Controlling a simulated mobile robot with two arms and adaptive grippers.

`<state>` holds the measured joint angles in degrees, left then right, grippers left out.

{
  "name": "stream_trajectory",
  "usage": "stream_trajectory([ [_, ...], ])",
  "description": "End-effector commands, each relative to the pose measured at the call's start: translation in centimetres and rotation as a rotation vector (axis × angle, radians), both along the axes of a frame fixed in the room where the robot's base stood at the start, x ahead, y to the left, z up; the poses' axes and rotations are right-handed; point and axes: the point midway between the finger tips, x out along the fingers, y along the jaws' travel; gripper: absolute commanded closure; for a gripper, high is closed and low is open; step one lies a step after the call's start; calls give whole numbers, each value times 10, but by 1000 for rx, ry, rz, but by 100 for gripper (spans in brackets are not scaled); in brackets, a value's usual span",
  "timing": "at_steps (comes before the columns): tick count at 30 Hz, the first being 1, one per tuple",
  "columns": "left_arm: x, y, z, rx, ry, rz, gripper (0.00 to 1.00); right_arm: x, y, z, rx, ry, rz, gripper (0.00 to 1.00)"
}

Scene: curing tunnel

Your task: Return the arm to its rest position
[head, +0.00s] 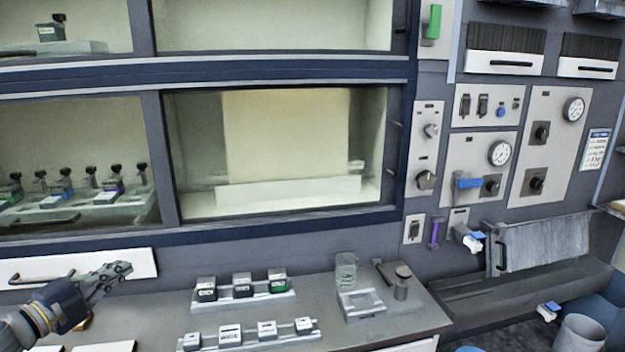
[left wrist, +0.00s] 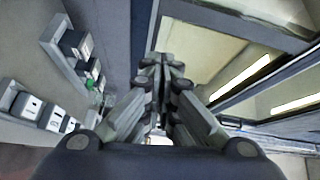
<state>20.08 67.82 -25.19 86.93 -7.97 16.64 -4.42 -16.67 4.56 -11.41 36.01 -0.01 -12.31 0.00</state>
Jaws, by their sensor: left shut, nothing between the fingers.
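My left gripper (head: 118,272) is in the lower left of the head view, shut and empty. It is in front of the white drawer front (head: 140,263) below the glazed cabinet and to the left of the worktop racks. In the left wrist view my left gripper's fingers (left wrist: 160,62) are together with nothing held. My right gripper is not in view.
A rack (head: 250,302) with several dark-fronted blocks and another rack (head: 262,340) with white ones stand on the worktop. A glass beaker (head: 346,268) stands right of them. Control panels (head: 480,155) and a grey trough (head: 530,290) are at the right.

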Motion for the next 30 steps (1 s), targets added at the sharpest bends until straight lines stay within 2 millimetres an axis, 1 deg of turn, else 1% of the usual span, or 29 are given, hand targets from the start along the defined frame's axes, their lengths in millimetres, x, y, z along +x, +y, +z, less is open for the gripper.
stream_trajectory([
  [1,0,-11,-12,-28,19,10,100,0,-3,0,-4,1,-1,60],
  [5,-2,-34,-43,-103,71,58,100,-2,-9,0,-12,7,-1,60],
  [8,-9,-58,-73,-178,130,108,100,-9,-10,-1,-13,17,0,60],
  [11,-24,-86,-110,-278,218,181,100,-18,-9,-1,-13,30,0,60],
  [12,-34,-98,-126,-322,262,219,100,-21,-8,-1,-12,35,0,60],
  [14,-50,-114,-149,-386,331,279,100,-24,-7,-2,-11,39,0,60],
  [15,-62,-123,-164,-427,380,322,100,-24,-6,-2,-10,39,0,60],
  [17,-83,-137,-184,-487,457,387,100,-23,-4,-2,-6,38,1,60],
  [18,-99,-145,-197,-524,510,432,100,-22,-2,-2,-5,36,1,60],
  [20,-124,-156,-215,-577,593,501,100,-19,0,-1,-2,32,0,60],
  [21,-142,-162,-226,-612,649,549,100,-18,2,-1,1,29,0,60],
  [23,-172,-172,-240,-661,737,622,100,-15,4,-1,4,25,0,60],
  [24,-191,-177,-248,-691,795,670,100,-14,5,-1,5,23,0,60],
  [25,-206,-181,-254,-710,836,704,100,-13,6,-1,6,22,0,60],
  [27,-237,-188,-263,-747,923,777,100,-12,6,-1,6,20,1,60],
  [30,-276,-196,-270,-785,1028,862,100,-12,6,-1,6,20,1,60],
])
